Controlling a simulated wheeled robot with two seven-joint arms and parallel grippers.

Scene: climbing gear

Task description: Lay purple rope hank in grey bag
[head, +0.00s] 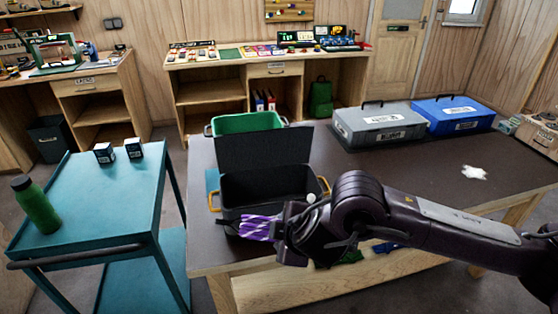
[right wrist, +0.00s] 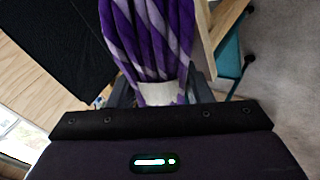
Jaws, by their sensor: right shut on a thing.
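The purple rope hank (head: 257,227), purple with white stripes, hangs in my right gripper (head: 285,228), at the near side of the grey bag. The right wrist view shows the hank (right wrist: 150,35) with a white band (right wrist: 162,93) between the fingers of the gripper (right wrist: 162,98), which is shut on it. The grey bag (head: 262,148) is a dark, box-shaped bag with yellow handles, standing open on the table with its flap up. The hank and gripper cover part of its front. My left gripper is out of view.
The dark-topped table (head: 425,170) carries a grey case (head: 378,127), a blue case (head: 455,115) and a white patch (head: 474,173). A green crate (head: 247,122) stands behind the bag. A teal cart (head: 95,200) with a green bottle (head: 36,205) is at left.

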